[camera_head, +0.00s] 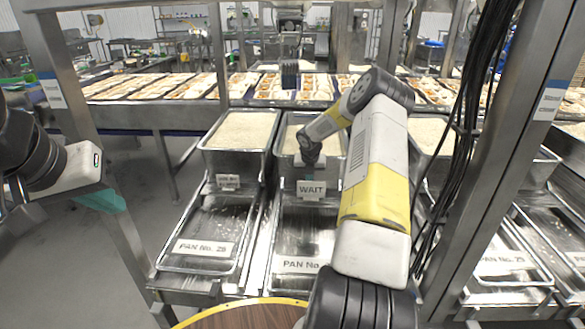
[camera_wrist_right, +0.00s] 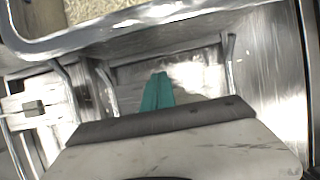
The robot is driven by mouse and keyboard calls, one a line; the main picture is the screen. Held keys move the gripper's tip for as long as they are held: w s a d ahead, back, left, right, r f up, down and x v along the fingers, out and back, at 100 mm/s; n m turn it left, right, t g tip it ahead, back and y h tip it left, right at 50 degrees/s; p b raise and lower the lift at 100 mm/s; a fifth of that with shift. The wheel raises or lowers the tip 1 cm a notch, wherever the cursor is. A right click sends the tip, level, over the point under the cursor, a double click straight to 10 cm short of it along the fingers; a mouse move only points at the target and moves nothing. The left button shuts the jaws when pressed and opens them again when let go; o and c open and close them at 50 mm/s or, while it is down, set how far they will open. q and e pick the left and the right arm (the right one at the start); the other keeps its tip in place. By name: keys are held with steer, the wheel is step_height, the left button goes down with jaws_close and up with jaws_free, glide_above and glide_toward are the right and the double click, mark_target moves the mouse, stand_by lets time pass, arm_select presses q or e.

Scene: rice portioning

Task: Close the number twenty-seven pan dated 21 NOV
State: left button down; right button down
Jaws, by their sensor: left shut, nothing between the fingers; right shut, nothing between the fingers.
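A middle lower pan (camera_head: 292,225) has a label reading "PAN No." with its number hidden behind my right arm. Above it stands a rice-filled bin (camera_head: 284,165) with a "WAIT" sign (camera_head: 311,189). No "27" or "21 NOV" is readable. My right gripper (camera_head: 311,168) reaches down at that bin's front, near the sign. In the right wrist view its teal fingers (camera_wrist_right: 157,92) are shut and empty, below a metal rim (camera_wrist_right: 150,18) with rice behind. My left gripper (camera_head: 108,202) is shut and empty at the left, away from the pans.
Left is a pan (camera_head: 208,220) labelled "PAN No. 28" under another rice bin (camera_head: 240,165) with a small unreadable tag. Further pans (camera_head: 505,285) stand at right beyond a steel post (camera_head: 490,170) and black cables (camera_head: 465,150). A round wooden top (camera_head: 245,317) lies in front. Food trays line the back.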

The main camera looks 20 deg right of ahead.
steer(key=shift+x, duration=1.15)
steer(key=w, duration=0.1)
steer(key=w+d, duration=0.1)
steer(key=w, duration=0.1)
steer(key=shift+w+d+r, duration=0.2)
steer(key=shift+w+r, duration=0.05)
steer(key=shift+w, duration=0.05)
